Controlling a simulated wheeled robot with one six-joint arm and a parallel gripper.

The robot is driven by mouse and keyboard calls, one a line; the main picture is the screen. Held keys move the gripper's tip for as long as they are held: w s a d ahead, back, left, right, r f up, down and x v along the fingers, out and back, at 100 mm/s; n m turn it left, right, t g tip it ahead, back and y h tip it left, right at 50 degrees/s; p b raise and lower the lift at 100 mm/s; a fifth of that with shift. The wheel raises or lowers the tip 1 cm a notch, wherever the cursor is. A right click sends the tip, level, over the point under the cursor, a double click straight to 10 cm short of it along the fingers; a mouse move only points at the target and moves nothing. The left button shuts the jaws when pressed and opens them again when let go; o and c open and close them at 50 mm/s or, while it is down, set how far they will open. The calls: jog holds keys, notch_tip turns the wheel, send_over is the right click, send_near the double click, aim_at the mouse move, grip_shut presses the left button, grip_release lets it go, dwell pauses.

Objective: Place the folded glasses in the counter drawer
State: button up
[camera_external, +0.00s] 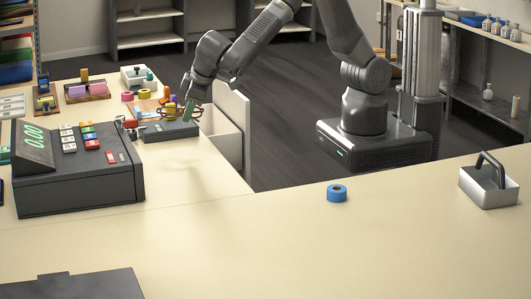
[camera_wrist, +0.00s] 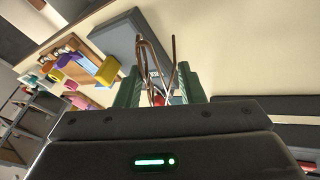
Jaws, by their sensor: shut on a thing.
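My gripper (camera_external: 190,108), with green fingers, is over the far edge of the counter in the external view. It is shut on the folded glasses (camera_wrist: 152,58), whose thin brown frame stands up between the green fingers (camera_wrist: 160,88) in the wrist view. In the external view the glasses (camera_external: 195,113) show only as a small brown loop by the fingers. The counter drawer (camera_external: 225,133) is pulled out at the counter's far edge, just right of my gripper. Its pale front panel (camera_external: 236,112) stands upright; its floor is mostly hidden.
A dark grey flat box (camera_external: 170,132) lies just below my gripper. The cash register (camera_external: 75,165) stands at left. The middle counter is clear.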

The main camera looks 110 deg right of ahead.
jog(key=shift+a, duration=0.1)
dwell(0.4)
jog(key=s+a+n+t+y, duration=0.15)
jog(key=a+n, duration=0.25)
jog(key=a, duration=1)
jog(key=a+r+n+t+y+b, duration=0.15)
jog(key=a+n, duration=0.25)
jog(key=a, duration=0.9)
jog(key=a+n+y, duration=0.2)
jog(key=a+n, duration=0.2)
jog(key=a, duration=1)
jog(key=s+a+r+n+g+y, duration=0.2)
jog(key=s+a+n+y, duration=0.6)
jog(key=s+a, duration=2.15)
jog(key=f+n+h, duration=0.1)
jog(key=a+f+n+h, duration=0.1)
jog(key=f, duration=0.1)
jog(key=w+a+f+n+h, duration=0.1)
jog(key=f, duration=0.1)
jog(key=shift+f, duration=0.25)
jog(key=shift+f+p, duration=0.55)
jog(key=shift+f, duration=1.55)
